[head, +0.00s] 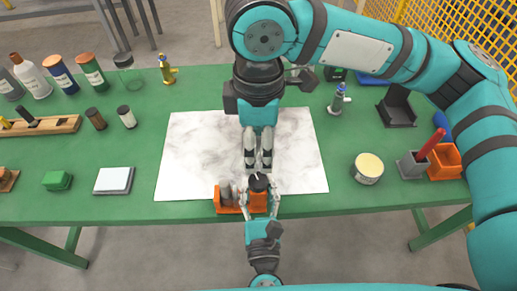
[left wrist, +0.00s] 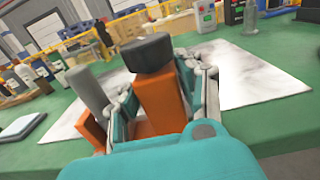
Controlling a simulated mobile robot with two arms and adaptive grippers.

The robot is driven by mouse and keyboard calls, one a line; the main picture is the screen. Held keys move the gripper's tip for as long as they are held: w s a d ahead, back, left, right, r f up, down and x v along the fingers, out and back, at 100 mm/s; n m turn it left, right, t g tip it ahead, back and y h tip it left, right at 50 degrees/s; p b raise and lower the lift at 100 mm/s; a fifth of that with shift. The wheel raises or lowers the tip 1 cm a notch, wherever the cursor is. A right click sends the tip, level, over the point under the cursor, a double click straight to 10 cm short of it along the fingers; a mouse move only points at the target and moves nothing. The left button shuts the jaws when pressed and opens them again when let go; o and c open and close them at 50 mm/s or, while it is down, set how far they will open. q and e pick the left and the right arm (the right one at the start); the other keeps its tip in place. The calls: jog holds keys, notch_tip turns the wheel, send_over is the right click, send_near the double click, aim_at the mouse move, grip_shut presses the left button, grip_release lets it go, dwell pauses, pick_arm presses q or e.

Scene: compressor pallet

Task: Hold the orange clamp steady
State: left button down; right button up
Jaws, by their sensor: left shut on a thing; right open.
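The orange clamp (head: 228,207) stands at the front edge of the green table, on the near edge of the white marbled sheet. It has a grey cylinder and a black round knob. My left gripper (head: 260,201) comes from below in the head view and is shut on the clamp. In the left wrist view, the clamp's orange body (left wrist: 160,102) with the black knob on top sits between the fingers. My right gripper (head: 258,160) is open and points down over the sheet, just beyond the clamp. Its fingers look empty.
The white sheet (head: 190,150) is otherwise clear. On the left are bottles, a wooden block (head: 45,125), a green block (head: 57,180) and a white pad (head: 114,180).

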aim_at(258, 180)
notch_tip(258, 180, down, 12)
jog(key=shift+f+n, duration=0.1)
jog(key=shift+n, duration=1)
jog(key=c, duration=1.2)
jog(key=shift+m, duration=1.5)
